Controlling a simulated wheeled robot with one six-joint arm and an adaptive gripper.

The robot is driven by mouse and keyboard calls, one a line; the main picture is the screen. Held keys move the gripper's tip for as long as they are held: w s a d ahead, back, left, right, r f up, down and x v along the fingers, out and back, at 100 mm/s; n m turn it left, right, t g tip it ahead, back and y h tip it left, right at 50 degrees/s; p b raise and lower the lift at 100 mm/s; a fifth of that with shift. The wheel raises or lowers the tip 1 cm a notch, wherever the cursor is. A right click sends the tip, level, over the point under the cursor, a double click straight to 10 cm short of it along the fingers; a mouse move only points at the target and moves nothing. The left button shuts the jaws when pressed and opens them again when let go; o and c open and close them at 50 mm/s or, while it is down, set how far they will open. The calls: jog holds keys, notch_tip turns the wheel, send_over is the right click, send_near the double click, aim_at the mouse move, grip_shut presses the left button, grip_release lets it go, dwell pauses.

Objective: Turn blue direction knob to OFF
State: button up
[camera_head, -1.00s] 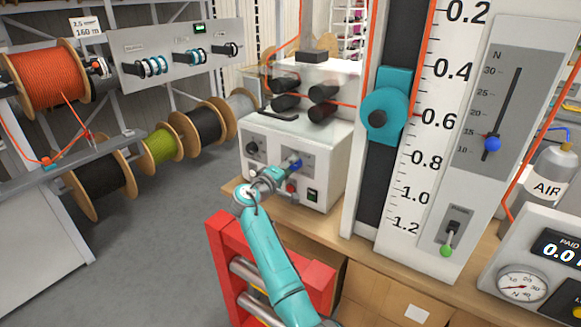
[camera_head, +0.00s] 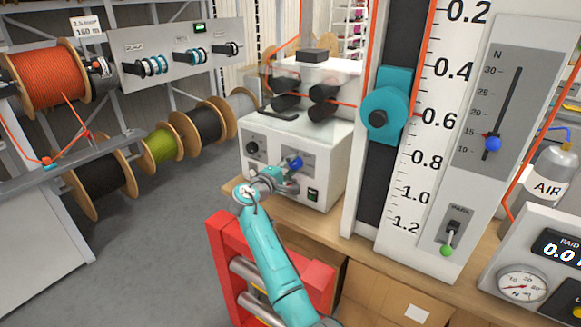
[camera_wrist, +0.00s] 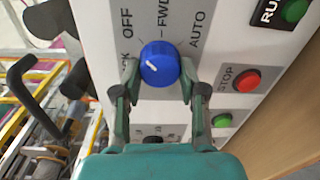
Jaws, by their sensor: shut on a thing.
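The blue direction knob (camera_head: 296,163) is on the front panel of a white box. In the wrist view the round blue knob (camera_wrist: 160,64) shows from close up, its white pointer line slanting to the left side, toward a partly hidden label ending in "CK". The OFF label is at its upper left, with FWD above and AUTO at the upper right. My gripper (camera_wrist: 159,78) is shut on the knob, one green finger at each side of its lower part. In the head view my gripper (camera_head: 287,178) hides part of the panel below the knob.
A red STOP button (camera_wrist: 246,80) and green buttons sit close to the right finger in the wrist view. A black knob (camera_head: 252,148) is left on the same panel. A red frame (camera_head: 226,250) stands beside my arm. A ruler column (camera_head: 425,140) rises to the right.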

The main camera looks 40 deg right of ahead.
jog(key=o, duration=1.1)
jog(key=shift+o, duration=0.2)
jog(key=shift+a, duration=0.1)
jog(key=v, duration=1.2)
